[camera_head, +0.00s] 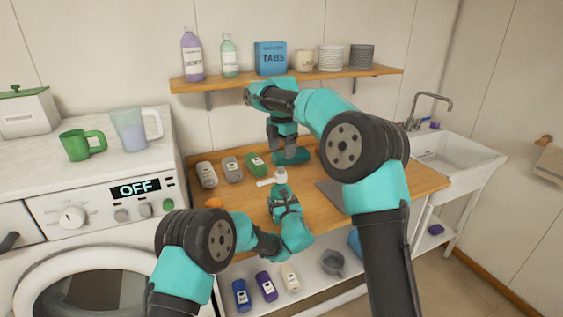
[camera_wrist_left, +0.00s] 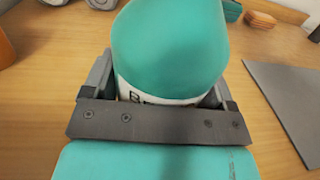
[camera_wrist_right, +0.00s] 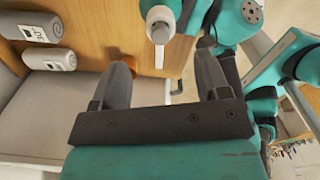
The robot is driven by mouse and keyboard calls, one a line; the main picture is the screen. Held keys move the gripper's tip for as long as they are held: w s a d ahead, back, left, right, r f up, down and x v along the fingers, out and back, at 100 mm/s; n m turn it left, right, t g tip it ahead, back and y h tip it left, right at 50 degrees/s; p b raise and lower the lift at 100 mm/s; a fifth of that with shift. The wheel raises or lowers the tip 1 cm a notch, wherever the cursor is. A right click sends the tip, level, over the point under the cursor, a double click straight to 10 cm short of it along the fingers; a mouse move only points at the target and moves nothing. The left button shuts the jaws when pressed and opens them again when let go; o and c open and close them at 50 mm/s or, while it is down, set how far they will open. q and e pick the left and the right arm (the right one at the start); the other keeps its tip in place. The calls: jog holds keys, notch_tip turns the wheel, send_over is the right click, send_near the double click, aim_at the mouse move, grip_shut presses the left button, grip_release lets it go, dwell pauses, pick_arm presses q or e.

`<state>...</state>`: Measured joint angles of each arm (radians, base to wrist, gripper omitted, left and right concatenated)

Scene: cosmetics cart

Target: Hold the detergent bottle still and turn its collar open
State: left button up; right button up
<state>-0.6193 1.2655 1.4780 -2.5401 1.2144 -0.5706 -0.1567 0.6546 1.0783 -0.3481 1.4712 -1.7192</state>
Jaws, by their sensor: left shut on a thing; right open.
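The teal detergent bottle (camera_head: 282,190) stands upright at the front of the wooden counter, with a white collar (camera_head: 281,174) and a white spout pointing left. My left gripper (camera_head: 285,208) is shut around its body; the left wrist view shows the teal bottle (camera_wrist_left: 168,45) between both fingers, its label partly hidden and its top out of frame. My right gripper (camera_head: 283,152) is open and empty, behind and above the collar. In the right wrist view the collar (camera_wrist_right: 160,22) lies beyond the open fingertips (camera_wrist_right: 163,58), apart from them.
A teal item (camera_head: 293,157) lies behind, below my right gripper. A grey mat (camera_head: 331,194) is at the right. The washing machine (camera_head: 100,200) stands left, the sink (camera_head: 455,155) right.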

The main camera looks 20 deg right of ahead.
jog(key=shift+r, duration=1.1)
pick_arm(q)
jog(key=o, duration=1.2)
jog(key=shift+o, duration=0.2)
jog(key=shift+s, duration=0.15)
jog(key=s, duration=1.1)
jog(key=shift+s+a, duration=0.35)
jog(key=shift+a, duration=0.05)
